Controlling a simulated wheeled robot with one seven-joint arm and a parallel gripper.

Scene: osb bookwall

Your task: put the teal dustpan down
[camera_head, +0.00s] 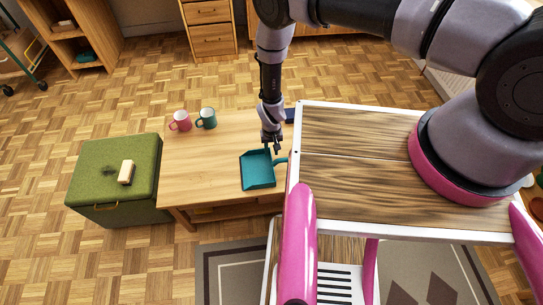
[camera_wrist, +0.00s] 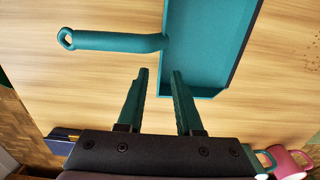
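The teal dustpan (camera_head: 258,172) appears to lie flat on the wooden table, its handle pointing right in the head view. In the wrist view its tray (camera_wrist: 205,45) is at the upper right and its handle (camera_wrist: 115,42) runs left to a ring end. My gripper (camera_head: 272,149) is just above the table beside the dustpan's back edge. In the wrist view my gripper (camera_wrist: 160,72) is open, with nothing between its two fingers. The fingertips are near the joint of handle and tray; I cannot tell whether they touch it.
A pink mug (camera_head: 180,121) and a green mug (camera_head: 206,118) stand on the table (camera_head: 215,150) at its back left. A dark blue item (camera_head: 290,115) lies near the back right. A green ottoman (camera_head: 112,190) with a pale block (camera_head: 126,172) stands left. Bare tabletop surrounds the dustpan's left.

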